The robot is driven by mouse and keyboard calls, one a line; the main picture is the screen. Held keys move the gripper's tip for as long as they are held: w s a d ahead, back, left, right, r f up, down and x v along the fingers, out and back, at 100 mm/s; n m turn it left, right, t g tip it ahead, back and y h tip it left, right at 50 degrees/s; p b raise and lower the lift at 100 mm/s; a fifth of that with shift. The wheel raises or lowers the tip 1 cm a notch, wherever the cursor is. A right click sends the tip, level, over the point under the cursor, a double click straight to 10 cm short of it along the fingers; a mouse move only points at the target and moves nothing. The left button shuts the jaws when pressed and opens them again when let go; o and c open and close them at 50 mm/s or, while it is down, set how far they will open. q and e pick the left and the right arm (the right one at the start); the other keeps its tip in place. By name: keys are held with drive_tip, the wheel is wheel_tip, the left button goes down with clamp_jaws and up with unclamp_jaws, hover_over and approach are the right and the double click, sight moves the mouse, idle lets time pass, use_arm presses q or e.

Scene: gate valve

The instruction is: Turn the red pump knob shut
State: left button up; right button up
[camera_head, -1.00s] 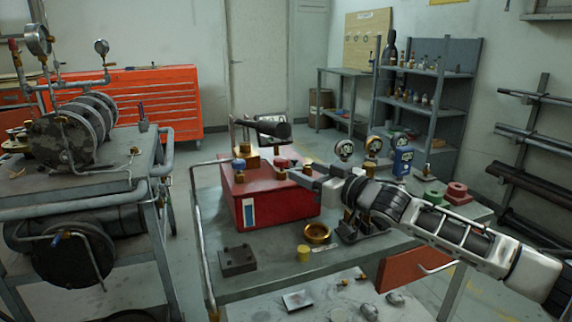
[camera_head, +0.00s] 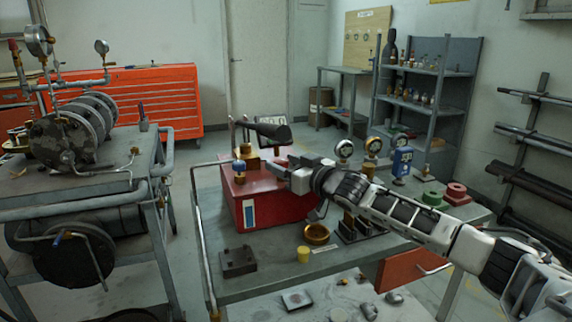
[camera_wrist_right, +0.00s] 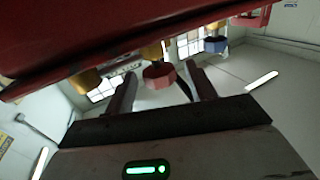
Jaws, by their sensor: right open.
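The red pump box (camera_head: 262,208) stands on the grey workbench. The red knob (camera_wrist_right: 158,76) shows in the right wrist view, below a brass fitting under the red housing. In the head view my right gripper and wrist hide most or all of the knob. My right gripper (camera_head: 284,168) is at the top right of the pump box. In the wrist view its two fingers (camera_wrist_right: 161,84) are apart, with the knob appearing in the gap between their tips. I cannot tell whether either finger touches it. My left gripper is not in view.
A blue knob (camera_head: 239,166) on brass sits on the box's left. A dark handle (camera_head: 272,132) stands behind. Gauges (camera_head: 343,149) and a blue device (camera_head: 401,163) stand to the right. A brass ring (camera_head: 317,234) and dark block (camera_head: 238,262) lie in front.

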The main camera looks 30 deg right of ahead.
drive_tip(key=shift+c, duration=0.3)
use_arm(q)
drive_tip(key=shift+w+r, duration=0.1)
use_arm(e)
drive_tip(key=c, duration=0.9)
